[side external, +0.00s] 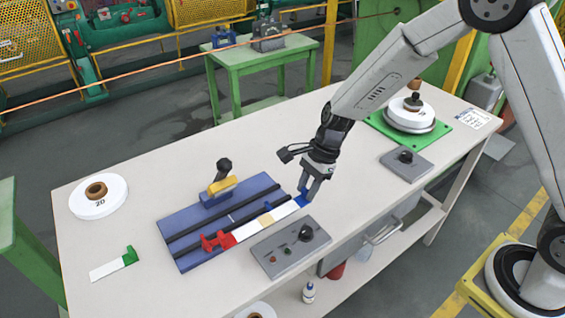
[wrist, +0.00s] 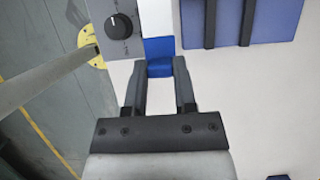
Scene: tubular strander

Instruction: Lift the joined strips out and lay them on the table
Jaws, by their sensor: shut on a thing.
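My gripper (side external: 317,190) is shut on the blue end piece, which shows between the fingertips in the wrist view (wrist: 158,56). In that view a strip of table shows between the white band and the fixture. I cannot tell how high the strips are.
A grey control box (side external: 290,249) with a black knob stands close beside the strips. A white strip with a green end (side external: 108,269) lies at the left. A spool (side external: 98,197) stands at the back left. The table (side external: 135,225) is bare between them.

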